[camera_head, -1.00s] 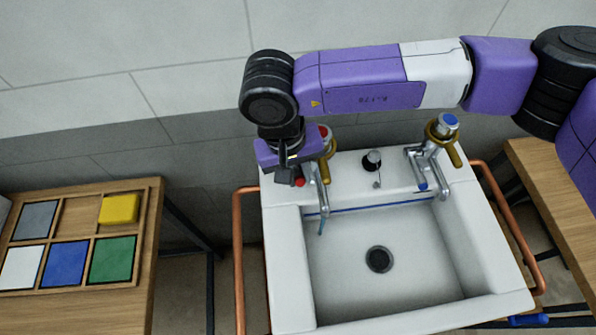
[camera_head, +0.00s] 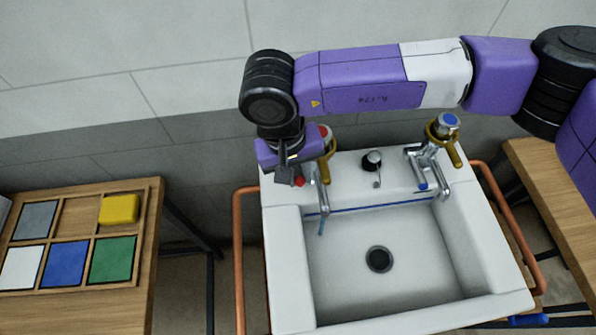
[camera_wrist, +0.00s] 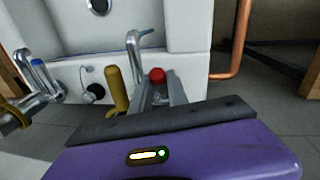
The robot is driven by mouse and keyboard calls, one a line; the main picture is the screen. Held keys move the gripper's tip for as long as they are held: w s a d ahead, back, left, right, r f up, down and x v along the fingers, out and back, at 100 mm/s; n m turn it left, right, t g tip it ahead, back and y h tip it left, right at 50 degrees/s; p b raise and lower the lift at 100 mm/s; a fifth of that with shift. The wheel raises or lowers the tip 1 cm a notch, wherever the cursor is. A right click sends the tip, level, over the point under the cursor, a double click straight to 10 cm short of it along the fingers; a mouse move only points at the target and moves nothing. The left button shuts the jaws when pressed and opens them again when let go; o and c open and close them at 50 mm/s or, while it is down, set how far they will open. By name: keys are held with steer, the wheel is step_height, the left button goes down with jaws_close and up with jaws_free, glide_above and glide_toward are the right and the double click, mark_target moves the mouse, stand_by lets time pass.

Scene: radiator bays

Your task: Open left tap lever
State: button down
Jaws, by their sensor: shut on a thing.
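The left tap (camera_head: 322,195) stands at the sink's back left corner, with a red cap, a gold handle and a chrome lever ending in a red tip (camera_head: 299,181). The red tip shows in the wrist view (camera_wrist: 157,75), just past my fingers. My gripper (camera_head: 287,176) is shut on the left tap lever, coming from above and left. In the wrist view my gripper (camera_wrist: 163,92) has a finger on each side of the lever, with the gold handle (camera_wrist: 117,90) left of them.
The right tap (camera_head: 430,165) has a blue cap and a blue-tipped lever. A small black-and-chrome knob (camera_head: 372,161) sits between the taps. The white sink (camera_head: 283,240) has copper rails (camera_head: 238,255) at its sides. A wooden table (camera_head: 110,310) with a sorting tray stands left.

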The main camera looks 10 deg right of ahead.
steer(key=shift+w+g+b, duration=0.25)
steer(key=shift+g+b, duration=0.05)
steer(key=shift+b, duration=0.2)
steer(key=shift+r+g, duration=0.3)
steer(key=c, duration=1.3)
jaws_free()
step_height(320, 180, up, 8)
steer(key=a+b, duration=0.1)
steer(key=shift+w+f, duration=0.15)
steer(key=shift+w, duration=0.2)
steer(key=shift+a, duration=0.1)
